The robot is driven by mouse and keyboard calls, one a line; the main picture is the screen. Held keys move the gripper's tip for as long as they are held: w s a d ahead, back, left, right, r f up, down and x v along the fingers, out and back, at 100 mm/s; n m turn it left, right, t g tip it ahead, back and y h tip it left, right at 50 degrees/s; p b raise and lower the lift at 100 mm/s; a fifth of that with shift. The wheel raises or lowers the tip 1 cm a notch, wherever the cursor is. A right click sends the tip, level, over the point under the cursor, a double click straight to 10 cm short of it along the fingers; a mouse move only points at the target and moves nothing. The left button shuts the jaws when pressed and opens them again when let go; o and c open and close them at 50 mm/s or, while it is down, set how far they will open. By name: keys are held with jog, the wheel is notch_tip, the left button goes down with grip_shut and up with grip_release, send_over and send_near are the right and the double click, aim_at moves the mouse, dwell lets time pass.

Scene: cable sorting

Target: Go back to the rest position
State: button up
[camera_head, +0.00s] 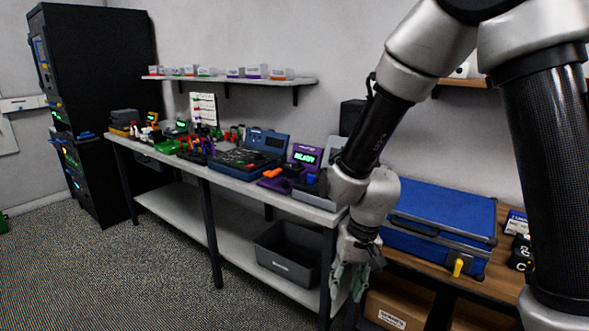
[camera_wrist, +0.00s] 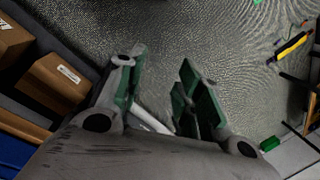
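My gripper (camera_head: 350,281) hangs pointing down in front of the gap between the white workbench and the wooden table. My arm comes in from the upper right of the head view and bends down to the wrist.
The white workbench (camera_head: 270,194) carries several devices and tools. A grey bin (camera_head: 285,255) sits on its lower shelf. A blue case (camera_head: 440,212) lies on the wooden table (camera_head: 505,275), close right of my wrist. A cardboard box (camera_wrist: 55,83) is beside my gripper. Carpet (camera_head: 110,270) is free at left.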

jog(key=s+d+r+t+h, duration=0.1)
jog(key=s+d+r, duration=0.4)
jog(key=d+r, duration=0.7)
jog(key=s+d+r+t+h, duration=0.1)
jog(key=s+d+r+t, duration=0.3)
jog(key=d+r, duration=0.8)
jog(key=shift+s+d, duration=0.4)
jog(key=shift+s, duration=0.45)
jog(key=shift+w, duration=0.15)
